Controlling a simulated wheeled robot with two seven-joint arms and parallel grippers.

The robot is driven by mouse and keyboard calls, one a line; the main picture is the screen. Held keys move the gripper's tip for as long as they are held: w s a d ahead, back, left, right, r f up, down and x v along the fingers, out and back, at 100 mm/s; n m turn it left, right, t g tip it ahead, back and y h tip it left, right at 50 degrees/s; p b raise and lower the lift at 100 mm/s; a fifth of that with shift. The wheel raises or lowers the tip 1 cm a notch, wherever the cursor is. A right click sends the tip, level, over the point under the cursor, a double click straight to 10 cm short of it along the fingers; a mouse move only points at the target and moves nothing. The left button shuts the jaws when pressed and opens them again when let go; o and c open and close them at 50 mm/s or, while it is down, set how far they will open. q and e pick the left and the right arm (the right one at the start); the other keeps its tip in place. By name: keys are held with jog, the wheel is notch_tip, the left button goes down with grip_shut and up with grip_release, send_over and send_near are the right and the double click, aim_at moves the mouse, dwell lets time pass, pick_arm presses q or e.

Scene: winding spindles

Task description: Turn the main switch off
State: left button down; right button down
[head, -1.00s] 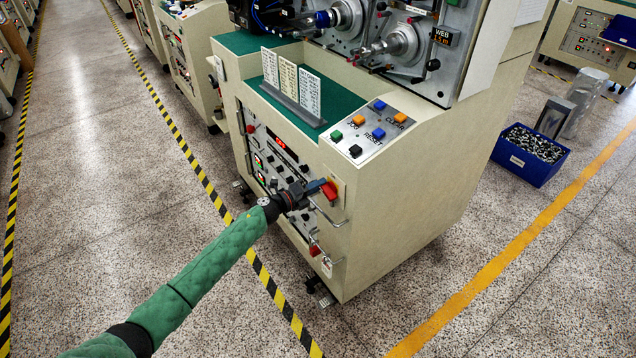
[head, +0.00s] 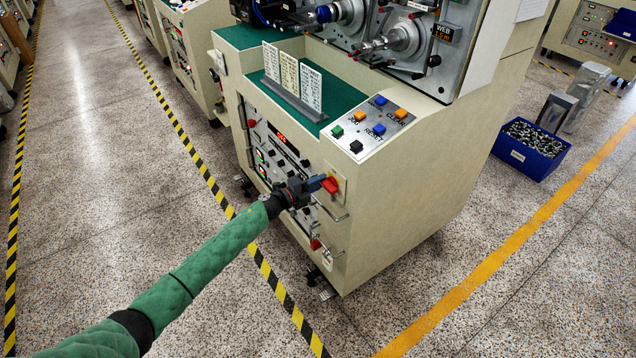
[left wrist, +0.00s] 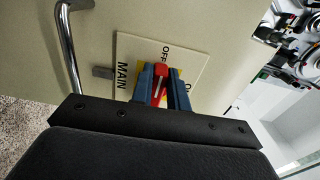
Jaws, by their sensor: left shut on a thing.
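The main switch is a red handle (head: 331,184) on a yellow plate at the right end of the machine's front panel. In the left wrist view the red handle (left wrist: 160,75) stands on a pale label plate (left wrist: 128,48) reading MAIN and OFF; another label is partly hidden by a finger. My left gripper (head: 316,184) is at the switch, and its blue fingers (left wrist: 163,88) are shut on the red handle, one on each side. The handle's pointer side is partly hidden by the fingers. My right gripper is not in view.
Push buttons (head: 368,125) are on the sloped panel above. A blue bin (head: 530,152) of metal parts stands on the floor at right.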

pick_arm(q)
jog(key=c, duration=1.4)
grip_release()
jog(key=shift+o, duration=0.2)
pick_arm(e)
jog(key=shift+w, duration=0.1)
pick_arm(q)
jog(key=shift+a, duration=0.1)
